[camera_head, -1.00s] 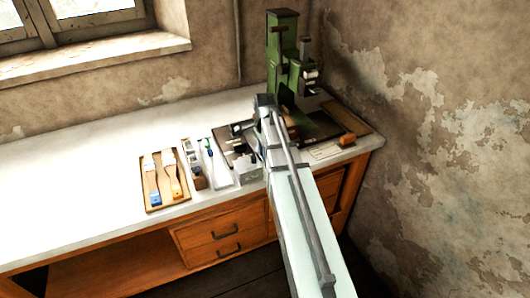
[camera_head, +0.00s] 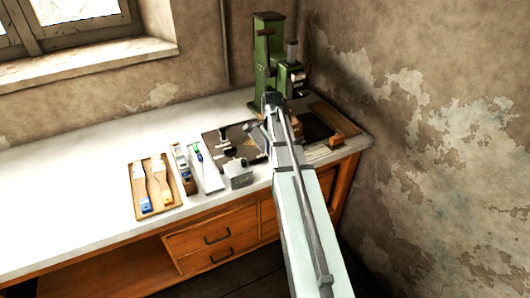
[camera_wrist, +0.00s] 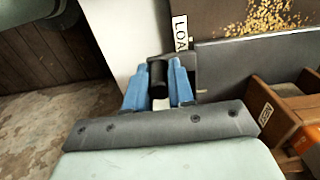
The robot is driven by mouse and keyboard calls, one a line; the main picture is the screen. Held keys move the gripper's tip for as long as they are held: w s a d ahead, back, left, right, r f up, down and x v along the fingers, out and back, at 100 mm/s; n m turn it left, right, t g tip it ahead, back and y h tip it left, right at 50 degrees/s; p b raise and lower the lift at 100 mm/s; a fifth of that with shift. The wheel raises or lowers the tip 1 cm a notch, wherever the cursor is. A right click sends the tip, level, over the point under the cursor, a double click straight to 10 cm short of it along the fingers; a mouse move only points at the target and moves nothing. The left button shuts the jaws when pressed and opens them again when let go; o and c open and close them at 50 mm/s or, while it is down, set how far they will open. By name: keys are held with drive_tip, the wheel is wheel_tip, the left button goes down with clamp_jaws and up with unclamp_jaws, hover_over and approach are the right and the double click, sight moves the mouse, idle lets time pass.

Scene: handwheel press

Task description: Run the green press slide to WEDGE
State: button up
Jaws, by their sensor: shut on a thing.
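The green press (camera_head: 268,60) stands at the back right of the bench. In the wrist view, the blue fingers of my gripper (camera_wrist: 158,88) are shut on a dark round handle (camera_wrist: 158,73). In the head view, my arm covers the front of the press, so the handle and the wheel are hidden there. A white label reading "LOA", cut off, (camera_wrist: 180,33) lies just beyond the fingers. I see no WEDGE mark, and I cannot make out where the slide stands.
A dark board with metal parts (camera_head: 215,140) lies left of my arm. A tray of brushes (camera_head: 138,190) and narrow boxes (camera_head: 205,170) lie farther left. A wooden box with a label (camera_wrist: 262,112) is at the right in the wrist view. The left of the bench is clear.

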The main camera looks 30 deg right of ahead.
drive_tip(key=shift+d, duration=5.15)
drive_tip(key=o, duration=1.4)
drive_tip(key=shift+r, duration=4)
